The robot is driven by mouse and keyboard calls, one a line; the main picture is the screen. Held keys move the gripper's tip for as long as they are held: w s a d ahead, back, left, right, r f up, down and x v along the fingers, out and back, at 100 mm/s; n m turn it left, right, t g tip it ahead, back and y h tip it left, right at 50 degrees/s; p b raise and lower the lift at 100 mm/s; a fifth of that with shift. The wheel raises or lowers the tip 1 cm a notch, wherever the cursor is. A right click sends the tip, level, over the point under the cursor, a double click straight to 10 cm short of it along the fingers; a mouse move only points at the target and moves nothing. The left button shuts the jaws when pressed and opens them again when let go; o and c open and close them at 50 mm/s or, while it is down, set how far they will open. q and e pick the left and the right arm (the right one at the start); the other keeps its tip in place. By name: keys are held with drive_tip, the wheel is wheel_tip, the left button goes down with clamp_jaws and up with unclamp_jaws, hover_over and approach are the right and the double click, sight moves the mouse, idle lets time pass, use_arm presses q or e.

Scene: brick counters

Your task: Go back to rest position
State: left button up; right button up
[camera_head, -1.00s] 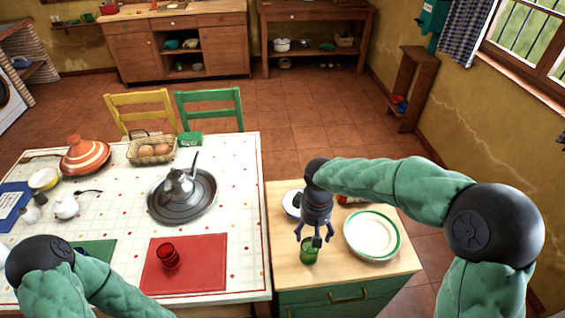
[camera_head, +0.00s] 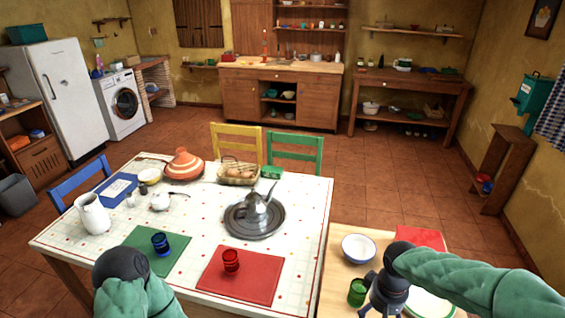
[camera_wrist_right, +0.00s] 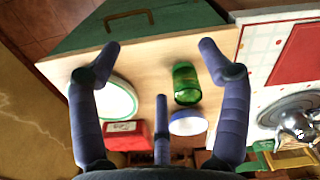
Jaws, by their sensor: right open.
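My right gripper (camera_head: 376,305) is at the bottom of the head view, over the small wooden-topped cabinet (camera_head: 337,262) and just right of the green glass (camera_head: 357,292). The wrist view shows its fingers (camera_wrist_right: 160,62) spread wide and empty. There the green glass (camera_wrist_right: 186,84) stands apart from the fingers, between the middle and right ones. My left arm shows only in part at the lower left of the head view, and its gripper is out of sight.
A white plate (camera_head: 432,304) with a green rim, a bowl (camera_head: 359,248) and a red box (camera_head: 420,238) are close to my right gripper. The tiled table (camera_head: 300,215) on the left holds a red glass (camera_head: 231,261), a blue glass (camera_head: 161,243) and a teapot tray (camera_head: 254,231).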

drive_tip(key=s+a+f+m+y, duration=0.1)
drive_tip(key=s+a+f, duration=0.2)
drive_tip(key=f, duration=0.6)
drive_tip(key=s+a+f+m+y, duration=0.1)
drive_tip(key=s+a+f, duration=0.3)
drive_tip(key=f, duration=0.5)
drive_tip(key=s+a+f+m+y, duration=0.2)
drive_tip(key=s+a+f, duration=0.2)
drive_tip(key=a+f, duration=0.3)
drive_tip(key=x, duration=0.3)
drive_tip(key=shift+s+d, duration=0.2)
drive_tip(key=shift+f, duration=0.15)
